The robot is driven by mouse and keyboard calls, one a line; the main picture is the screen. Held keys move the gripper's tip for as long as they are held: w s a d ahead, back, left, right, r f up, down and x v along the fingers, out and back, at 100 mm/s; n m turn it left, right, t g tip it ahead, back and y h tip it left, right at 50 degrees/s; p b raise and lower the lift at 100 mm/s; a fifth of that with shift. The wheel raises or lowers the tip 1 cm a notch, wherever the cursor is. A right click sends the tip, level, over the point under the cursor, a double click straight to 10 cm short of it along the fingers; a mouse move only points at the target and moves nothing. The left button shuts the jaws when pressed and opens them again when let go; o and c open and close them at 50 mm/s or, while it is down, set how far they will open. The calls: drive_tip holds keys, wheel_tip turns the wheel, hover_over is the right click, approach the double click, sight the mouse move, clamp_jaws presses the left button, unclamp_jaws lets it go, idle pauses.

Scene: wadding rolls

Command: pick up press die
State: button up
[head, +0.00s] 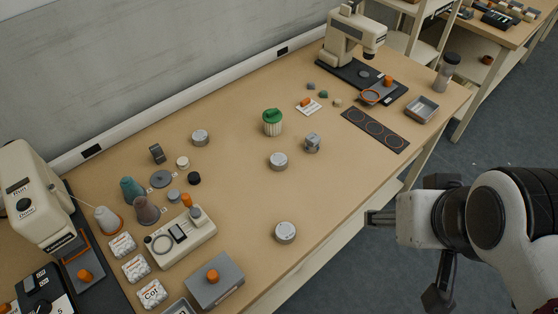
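No piece is clearly labelled as the press die, and I cannot tell for sure which it is. A small grey metal piece (312,143) with a dark mark stands upright right of the table's middle. Flat round silver tins lie near it, one (278,161) to its left and another (285,232) near the front edge. A grey block with an orange knob (214,280) sits at the front left. My gripper (378,217) is beyond the table's front edge at the right, apart from all these pieces. Its fingers are too small and side-on to judge their opening.
A press-like machine (344,40) stands at the back right, another machine (32,200) at the left. A dark three-ring mat (375,130) and metal tray (421,109) lie right. The front middle is mostly clear.

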drive_tip(key=shift+w, duration=0.1)
drive_tip(key=w+f+n+t, duration=0.2)
drive_tip(key=w+f, duration=0.2)
drive_tip(key=w, duration=0.8)
drive_tip(key=w+f+n+t, duration=0.15)
drive_tip(key=w+f, duration=0.25)
drive_tip(key=w, duration=0.9)
drive_tip(key=n+y, duration=0.5)
drive_tip(key=y, duration=0.3)
approach(283, 163)
drive_tip(key=w, duration=0.2)
drive_tip(key=shift+w+d+f, duration=0.15)
drive_tip(key=shift+w+f, duration=0.2)
drive_tip(key=shift+f, duration=0.05)
drive_tip(key=shift+s+a+f+n+y, duration=0.25)
drive_tip(key=shift+s+a+f+y, duration=0.2)
drive_tip(key=shift+a, duration=0.2)
drive_tip(key=shift+w, duration=0.1)
drive_tip(key=shift+x, duration=1.3)
